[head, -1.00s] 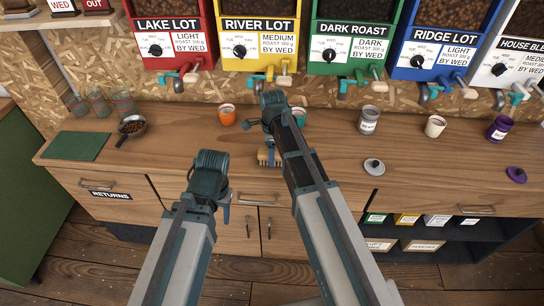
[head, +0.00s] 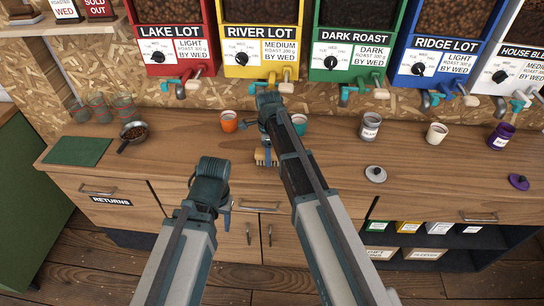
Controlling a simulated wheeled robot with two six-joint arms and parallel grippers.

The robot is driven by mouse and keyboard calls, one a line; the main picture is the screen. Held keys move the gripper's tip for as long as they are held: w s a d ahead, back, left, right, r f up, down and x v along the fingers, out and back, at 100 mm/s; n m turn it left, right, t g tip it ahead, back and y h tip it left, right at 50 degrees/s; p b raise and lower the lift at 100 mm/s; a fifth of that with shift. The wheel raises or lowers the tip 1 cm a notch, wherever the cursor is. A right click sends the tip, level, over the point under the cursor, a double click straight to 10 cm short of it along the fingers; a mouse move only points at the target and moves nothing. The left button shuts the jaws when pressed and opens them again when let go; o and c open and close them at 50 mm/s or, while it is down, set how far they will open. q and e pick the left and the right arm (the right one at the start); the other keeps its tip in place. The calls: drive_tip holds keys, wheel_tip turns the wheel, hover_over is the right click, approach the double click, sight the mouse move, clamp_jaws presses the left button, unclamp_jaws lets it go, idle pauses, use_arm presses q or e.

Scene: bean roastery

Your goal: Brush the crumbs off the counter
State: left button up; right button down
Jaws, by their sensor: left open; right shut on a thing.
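The wooden counter (head: 325,180) runs across the view below the dispensers. My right gripper (head: 267,138) is shut on a brush (head: 265,158) with a blue handle and pale tan bristles. The brush is at the counter's front part, bristles down; I cannot tell whether they touch the surface. My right arm partly hides the handle. My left gripper (head: 221,199) is open and empty, in front of the counter's front edge, left of the brush. I cannot make out any crumbs; some of the counter is hidden behind my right arm.
An orange cup (head: 229,121) and a teal cup (head: 299,124) stand behind the brush. A grey jar (head: 370,126), its lid (head: 375,174), a cream cup (head: 436,133) and a purple jar (head: 501,136) are to the right. A bean scoop (head: 133,134) and green mat (head: 77,151) are left.

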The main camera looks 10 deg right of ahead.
sight(269, 172)
drive_tip(key=shift+s+a, duration=0.2)
drive_tip(key=shift+s, duration=0.7)
drive_tip(key=shift+s+a, duration=0.15)
drive_tip(key=shift+s, duration=0.75)
drive_tip(key=shift+s+a, duration=0.1)
drive_tip(key=shift+s, duration=0.25)
drive_tip(key=shift+s+a+r, duration=0.1)
drive_tip(key=shift+s+a, duration=0.15)
drive_tip(key=shift+s, duration=0.65)
drive_tip(key=shift+s+a, duration=0.25)
drive_tip(key=shift+s, duration=0.6)
drive_tip(key=shift+w+a, duration=0.1)
